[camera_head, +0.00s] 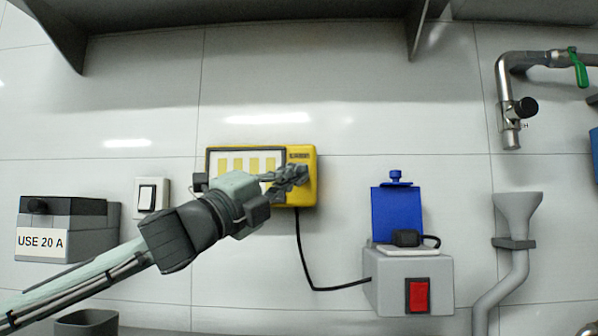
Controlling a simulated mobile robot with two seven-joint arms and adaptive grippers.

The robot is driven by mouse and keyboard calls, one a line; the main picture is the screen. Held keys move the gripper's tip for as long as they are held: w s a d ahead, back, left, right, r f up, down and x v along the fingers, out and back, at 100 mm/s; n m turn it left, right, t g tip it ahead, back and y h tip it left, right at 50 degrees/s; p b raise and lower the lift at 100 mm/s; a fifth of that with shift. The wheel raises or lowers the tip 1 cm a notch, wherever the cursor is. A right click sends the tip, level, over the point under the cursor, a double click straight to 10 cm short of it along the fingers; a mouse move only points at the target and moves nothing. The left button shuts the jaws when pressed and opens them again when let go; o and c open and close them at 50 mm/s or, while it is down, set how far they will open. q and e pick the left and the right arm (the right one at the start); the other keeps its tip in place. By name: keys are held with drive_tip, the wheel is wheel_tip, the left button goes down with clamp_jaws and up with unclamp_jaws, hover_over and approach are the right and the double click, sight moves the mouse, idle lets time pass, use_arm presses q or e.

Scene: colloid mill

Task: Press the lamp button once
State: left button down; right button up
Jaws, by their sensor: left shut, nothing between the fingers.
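A yellow box (308,155) with a pale panel of yellow bars is fixed to the tiled wall in the middle of the head view. Small dark lettering shows at its upper right. My left gripper (302,174) is shut and empty, with its fingertips in front of the box's right part, below the lettering. I cannot tell whether the fingertips touch the box. No lamp button shows clearly; the fingers cover that part of the face. My right gripper is not in view.
A black cable (302,262) runs from the yellow box to a grey box with a red switch (418,295). A white wall switch (149,195) and a "USE 20 A" box (42,243) are left. Pipes (505,85) and a funnel (517,208) are right. A shelf hangs above.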

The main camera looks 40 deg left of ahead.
use_arm(q)
drive_tip(key=shift+w, duration=0.1)
drive_tip(key=shift+w+a+p, duration=0.3)
drive_tip(key=shift+w+p, duration=0.1)
drive_tip(key=shift+p, duration=0.05)
idle(0.8)
drive_tip(key=shift+s, duration=0.1)
drive_tip(key=shift+s+d+b, duration=0.45)
drive_tip(key=shift+s+b, duration=0.25)
drive_tip(key=shift+b, duration=0.3)
drive_tip(key=shift+s+d+b, duration=0.45)
drive_tip(key=shift+s+b, duration=0.2)
drive_tip(key=shift+s, duration=0.05)
drive_tip(key=shift+s+d+b, duration=0.4)
drive_tip(key=shift+s+b, duration=0.2)
drive_tip(key=shift+s, duration=0.15)
drive_tip(key=shift+s+d+b, duration=0.45)
drive_tip(key=shift+s+b, duration=0.2)
drive_tip(key=shift+s, duration=0.05)
